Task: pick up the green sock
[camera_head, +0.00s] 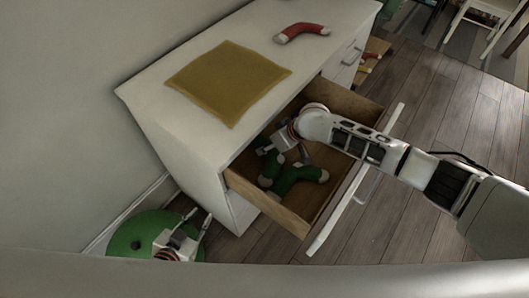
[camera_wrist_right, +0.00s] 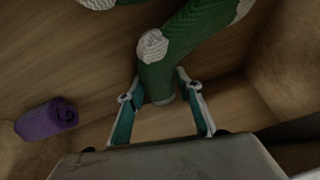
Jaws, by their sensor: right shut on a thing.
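The green sock (camera_head: 298,176) with white heel and toe lies in the open wooden drawer, and it also shows in the right wrist view (camera_wrist_right: 180,60). My left gripper (camera_head: 198,216) is low at the left, fingers apart and empty.
The white dresser (camera_head: 190,125) bears a mustard cloth (camera_head: 228,82) and a red sock (camera_head: 302,31). The drawer front (camera_head: 350,200) stands out over the wood floor. A purple roll (camera_wrist_right: 47,119) lies in the drawer. A green round object (camera_head: 130,235) is near my left gripper.

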